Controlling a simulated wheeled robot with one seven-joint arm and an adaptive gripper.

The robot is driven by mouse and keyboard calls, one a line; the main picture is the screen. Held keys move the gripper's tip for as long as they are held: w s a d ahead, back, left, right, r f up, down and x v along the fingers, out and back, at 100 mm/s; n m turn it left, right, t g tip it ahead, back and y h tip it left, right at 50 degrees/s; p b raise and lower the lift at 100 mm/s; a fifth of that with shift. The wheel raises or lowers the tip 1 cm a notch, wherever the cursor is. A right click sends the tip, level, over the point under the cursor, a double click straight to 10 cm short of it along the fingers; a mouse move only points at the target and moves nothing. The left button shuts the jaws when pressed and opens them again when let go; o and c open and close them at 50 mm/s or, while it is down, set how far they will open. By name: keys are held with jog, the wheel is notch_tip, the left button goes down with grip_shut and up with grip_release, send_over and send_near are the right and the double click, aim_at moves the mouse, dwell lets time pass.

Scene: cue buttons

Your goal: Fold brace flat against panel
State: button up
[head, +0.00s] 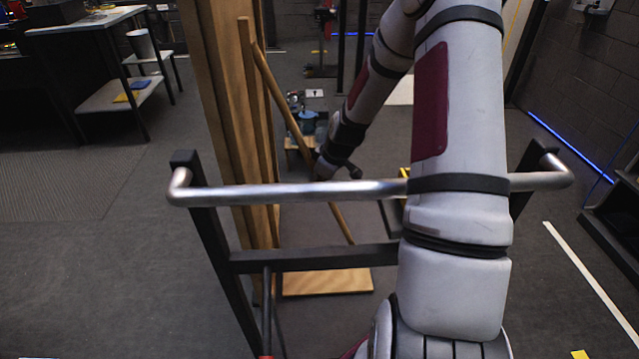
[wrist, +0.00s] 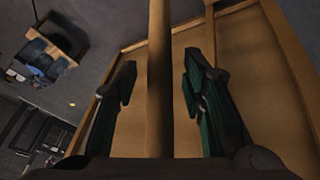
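The brace (head: 277,88) is a thin wooden bar. In the head view it slants away from the tall wooden panel (head: 226,110), from upper left down to lower right, so it stands out at an angle. My gripper (head: 322,168) is beside the middle of the brace, partly hidden by my arm. In the wrist view my gripper (wrist: 160,80) is open, with one dark green finger on each side of the brace (wrist: 159,50). Gaps show between the bar and both fingers. The framed panel (wrist: 235,60) lies behind them in that view.
A flat wooden board (head: 328,283) lies on the floor at the foot of the panel. A small wooden stand (head: 298,145) with blue items is behind the brace. A workbench (head: 90,20) stands at the far left.

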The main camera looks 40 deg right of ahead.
jog(key=shift+f, duration=0.1)
grip_shut()
